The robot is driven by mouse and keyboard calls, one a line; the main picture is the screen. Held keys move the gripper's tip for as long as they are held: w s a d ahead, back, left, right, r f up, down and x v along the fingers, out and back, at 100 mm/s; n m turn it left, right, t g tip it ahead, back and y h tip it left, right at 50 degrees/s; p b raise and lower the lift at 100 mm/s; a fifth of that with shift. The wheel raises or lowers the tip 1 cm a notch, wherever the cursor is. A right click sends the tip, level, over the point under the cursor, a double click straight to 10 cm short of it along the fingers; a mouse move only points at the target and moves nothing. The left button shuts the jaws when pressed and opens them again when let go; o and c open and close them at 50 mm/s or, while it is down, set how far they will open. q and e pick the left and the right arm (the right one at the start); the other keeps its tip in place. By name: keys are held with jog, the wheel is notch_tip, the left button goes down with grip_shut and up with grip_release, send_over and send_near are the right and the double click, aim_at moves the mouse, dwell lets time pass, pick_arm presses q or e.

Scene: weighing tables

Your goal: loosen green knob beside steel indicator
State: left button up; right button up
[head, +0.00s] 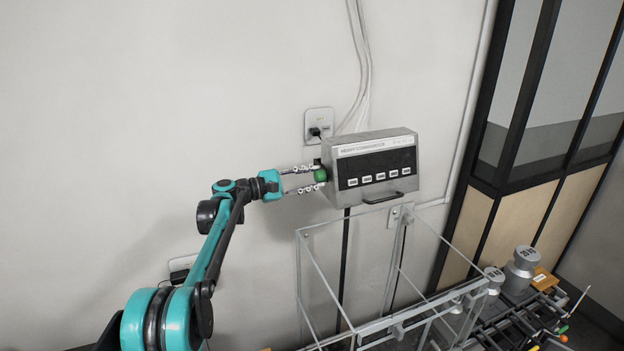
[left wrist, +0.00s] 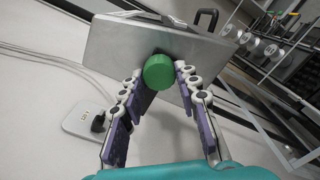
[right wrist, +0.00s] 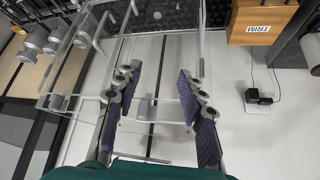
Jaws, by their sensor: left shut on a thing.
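The steel indicator (head: 372,165) is a grey box with a dark front panel and a row of buttons, set against the wall. The green knob (head: 320,175) sits on its left side. My left gripper (head: 313,180) reaches it from the left, with one finger above and one below. In the left wrist view the green knob (left wrist: 159,72) lies between the fingertips, against the bare side of the indicator (left wrist: 150,48). The left gripper is shut on it. My right gripper (right wrist: 158,80) shows only in its own wrist view, its fingers apart with nothing gripped between them.
A clear-walled frame (head: 385,325) stands below the indicator. Steel weights (head: 522,268) stand on a rack at the lower right. A wall socket (head: 319,125) and hanging cables are behind the indicator. The right wrist view shows a wooden box marked TRIM (right wrist: 262,20).

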dwell(0.4)
pick_arm(q)
jog(key=o, duration=1.2)
jog(key=shift+w+a, duration=0.1)
jog(key=shift+c, duration=0.2)
jog(key=v, duration=1.2)
jog(key=shift+f, duration=0.1)
